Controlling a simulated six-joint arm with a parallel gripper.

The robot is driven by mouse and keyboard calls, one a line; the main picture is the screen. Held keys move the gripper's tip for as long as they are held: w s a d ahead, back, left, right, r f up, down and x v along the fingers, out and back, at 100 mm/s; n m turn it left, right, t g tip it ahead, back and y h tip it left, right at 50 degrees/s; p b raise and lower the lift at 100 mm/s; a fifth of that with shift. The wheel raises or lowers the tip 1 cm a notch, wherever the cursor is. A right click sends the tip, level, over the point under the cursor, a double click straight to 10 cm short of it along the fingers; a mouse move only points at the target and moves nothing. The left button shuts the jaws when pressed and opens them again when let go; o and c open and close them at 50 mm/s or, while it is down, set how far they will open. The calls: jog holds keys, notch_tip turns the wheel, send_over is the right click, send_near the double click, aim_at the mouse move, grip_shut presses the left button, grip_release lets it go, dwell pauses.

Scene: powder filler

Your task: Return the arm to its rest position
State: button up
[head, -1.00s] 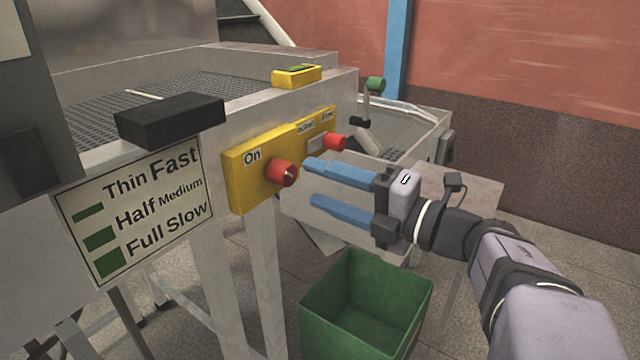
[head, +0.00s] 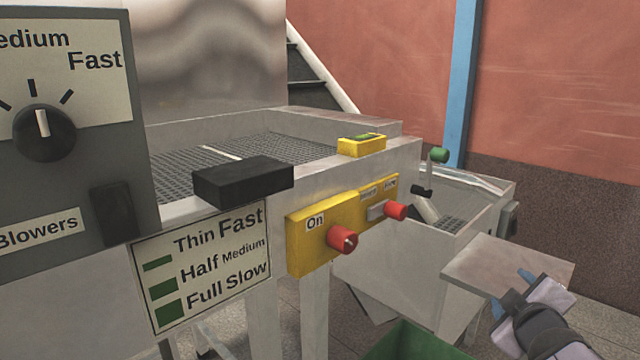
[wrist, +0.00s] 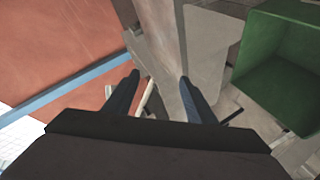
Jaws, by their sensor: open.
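My gripper (head: 512,288) is at the lower right of the head view, in front of the grey metal shelf (head: 485,265) at the machine's right end. Its blue fingers show only in part there. In the wrist view my gripper (wrist: 160,90) has its two dark blue fingers spread wide apart with nothing between them. It is clear of the yellow control box (head: 308,248) and its red knobs (head: 342,239), which are to its left in the head view.
A green bin (head: 415,345) stands on the floor below; it also shows in the wrist view (wrist: 285,65). A lever with a green knob (head: 439,155) rises by the chute. A black block (head: 243,181) juts from the machine. A red wall (head: 560,80) stands behind.

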jog(key=s+f+m+g, duration=0.9)
jog(key=s+f, duration=0.5)
jog(key=f, duration=0.3)
jog(key=s+a+f+n+g+y, duration=0.15)
jog(key=s+a+f, duration=0.3)
jog(key=a, duration=0.55)
jog(key=s+a+f+g+y, duration=0.3)
jog(key=a+f, duration=0.2)
jog(key=a, duration=0.6)
notch_tip(320, 180, up, 33)
jog(key=p, duration=3.2)
